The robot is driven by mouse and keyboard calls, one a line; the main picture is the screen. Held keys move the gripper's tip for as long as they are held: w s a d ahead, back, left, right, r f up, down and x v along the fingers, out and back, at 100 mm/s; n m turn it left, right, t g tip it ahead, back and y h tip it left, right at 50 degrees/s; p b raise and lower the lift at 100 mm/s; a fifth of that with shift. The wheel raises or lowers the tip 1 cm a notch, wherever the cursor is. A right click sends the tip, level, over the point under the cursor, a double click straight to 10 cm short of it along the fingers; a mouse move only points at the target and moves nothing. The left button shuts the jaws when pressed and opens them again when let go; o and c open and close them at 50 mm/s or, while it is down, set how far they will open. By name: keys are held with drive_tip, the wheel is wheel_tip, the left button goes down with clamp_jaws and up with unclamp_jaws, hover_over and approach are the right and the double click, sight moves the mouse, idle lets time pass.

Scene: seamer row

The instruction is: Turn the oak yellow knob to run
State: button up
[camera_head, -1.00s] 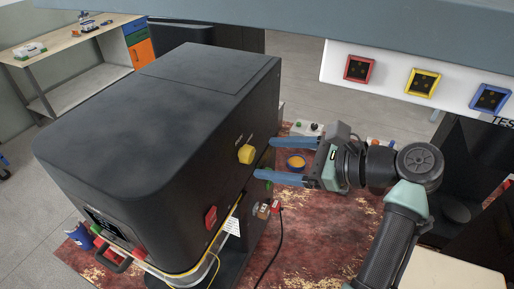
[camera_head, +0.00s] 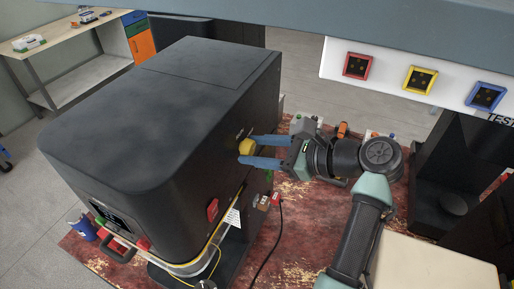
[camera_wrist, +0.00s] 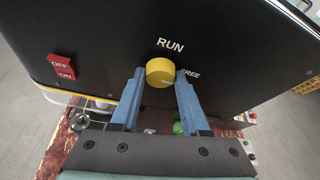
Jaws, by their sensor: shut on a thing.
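The yellow knob (camera_head: 246,147) sits on the side of the dark machine (camera_head: 170,110). In the wrist view the knob (camera_wrist: 159,70) has the label RUN (camera_wrist: 170,45) above it and FREE (camera_wrist: 190,73) to its right. A pale mark on the knob's face is towards its lower right, on the FREE side rather than up at RUN. My gripper (camera_wrist: 158,84) has its two blue fingers on either side of the knob and is shut on it. In the head view my gripper (camera_head: 252,151) reaches it from the right.
A red OFF/ON switch (camera_wrist: 63,67) is left of the knob in the wrist view. A red plug with a black cable (camera_head: 275,200) is below the gripper. A panel with red, yellow and blue framed squares (camera_head: 420,80) hangs at upper right.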

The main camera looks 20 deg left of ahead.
clamp_jaws()
